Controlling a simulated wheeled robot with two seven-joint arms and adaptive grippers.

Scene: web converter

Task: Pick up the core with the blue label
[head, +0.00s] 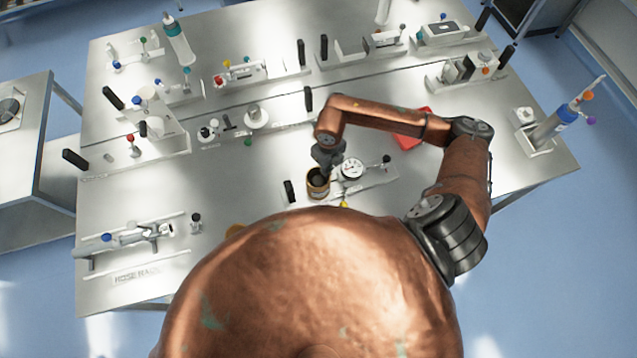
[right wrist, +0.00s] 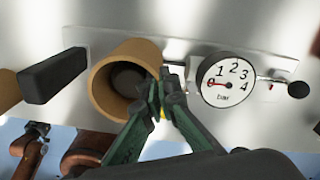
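A brown cardboard core (head: 318,182) stands on the steel table just in front of my body, left of the pressure gauge. In the right wrist view the core (right wrist: 112,85) shows its open mouth and dark bore. No blue label shows on its visible side. My right gripper (head: 323,165) reaches down to the core's mouth. In the right wrist view its green fingers (right wrist: 164,85) are close together at the right edge of the rim, one in front of the mouth, one beside the wall. I cannot tell whether they pinch the wall. My left gripper is not in view.
The round gauge (right wrist: 229,80) on its plate is close right of the fingers. A black block (right wrist: 53,75) stands left of the core. A red object (head: 408,141) lies behind my right arm.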

